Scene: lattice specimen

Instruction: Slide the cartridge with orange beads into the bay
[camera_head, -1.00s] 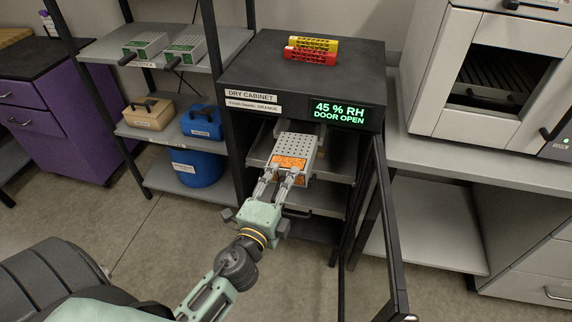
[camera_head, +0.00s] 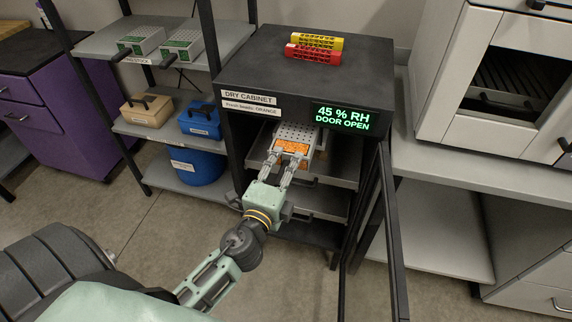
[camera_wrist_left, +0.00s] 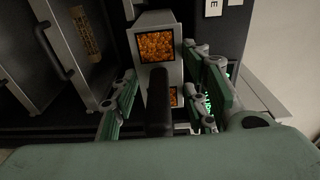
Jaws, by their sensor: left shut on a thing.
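The cartridge (camera_head: 298,134) is a grey box with a perforated top and orange beads showing in its front window. It is partly inside the upper opening of the dry cabinet (camera_head: 240,122), above a grey shelf (camera_head: 344,174); its far end is hidden under the cabinet's top. My left gripper (camera_head: 284,158) is shut on its near end. In the left wrist view, two bead windows of the cartridge (camera_wrist_left: 156,46) and a dark handle (camera_wrist_left: 159,100) lie between the fingers of the left gripper (camera_wrist_left: 165,95). Whether the cartridge touches the shelf is unclear. My right gripper is not in view.
The open glass door (camera_head: 388,235) stands right of my arm. A red rack (camera_head: 312,54) and a yellow rack (camera_head: 318,40) sit on the cabinet. Two grey cartridges with green windows (camera_head: 182,47) are on the left shelf. A display reads "45 % RH DOOR OPEN" (camera_head: 341,118).

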